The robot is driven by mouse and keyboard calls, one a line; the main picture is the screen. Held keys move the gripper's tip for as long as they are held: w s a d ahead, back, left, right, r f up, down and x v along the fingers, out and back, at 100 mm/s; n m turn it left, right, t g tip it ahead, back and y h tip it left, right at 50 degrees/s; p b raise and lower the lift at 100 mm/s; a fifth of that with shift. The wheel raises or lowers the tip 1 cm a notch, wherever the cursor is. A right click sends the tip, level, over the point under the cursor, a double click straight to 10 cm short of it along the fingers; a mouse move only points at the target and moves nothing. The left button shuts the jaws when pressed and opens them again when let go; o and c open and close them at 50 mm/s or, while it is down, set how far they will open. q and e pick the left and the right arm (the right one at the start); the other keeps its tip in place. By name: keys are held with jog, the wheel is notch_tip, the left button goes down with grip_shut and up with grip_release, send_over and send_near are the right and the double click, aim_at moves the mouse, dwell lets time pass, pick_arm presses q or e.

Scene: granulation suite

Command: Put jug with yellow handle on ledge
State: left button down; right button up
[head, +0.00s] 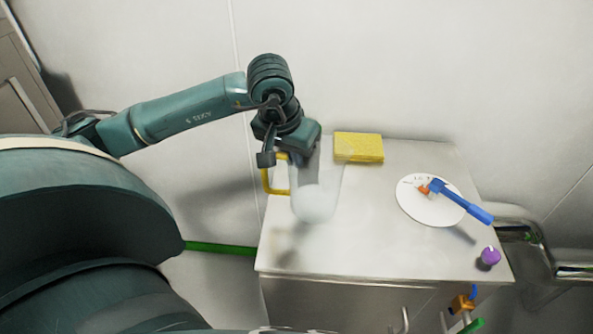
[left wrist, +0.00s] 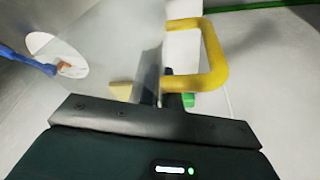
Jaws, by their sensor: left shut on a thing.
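The jug (head: 315,195) is see-through with a yellow handle (head: 268,181). My left gripper (head: 278,155) is shut on the jug at its handle side, and the jug looks upright. The handle also shows close up in the left wrist view (left wrist: 215,60), beside the fingers (left wrist: 160,95); the exact grip is partly hidden. The jug is over the left part of a grey metal cabinet top (head: 370,240), with a soft shadow below; it seems held above the surface. I cannot tell whether this top is the ledge. My right gripper is not in view.
A yellow sponge-like block (head: 358,147) lies at the back of the top, close right of the jug. A white plate (head: 418,207) with a blue-handled tool (head: 465,205) and a purple knob-like thing (head: 489,257) are further right. The front middle is clear.

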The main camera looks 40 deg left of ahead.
pick_arm(q)
jog(key=shift+f, duration=1.95)
jog(key=shift+f, duration=0.2)
jog(key=c, duration=1.6)
grip_release()
jog(key=shift+r, duration=0.15)
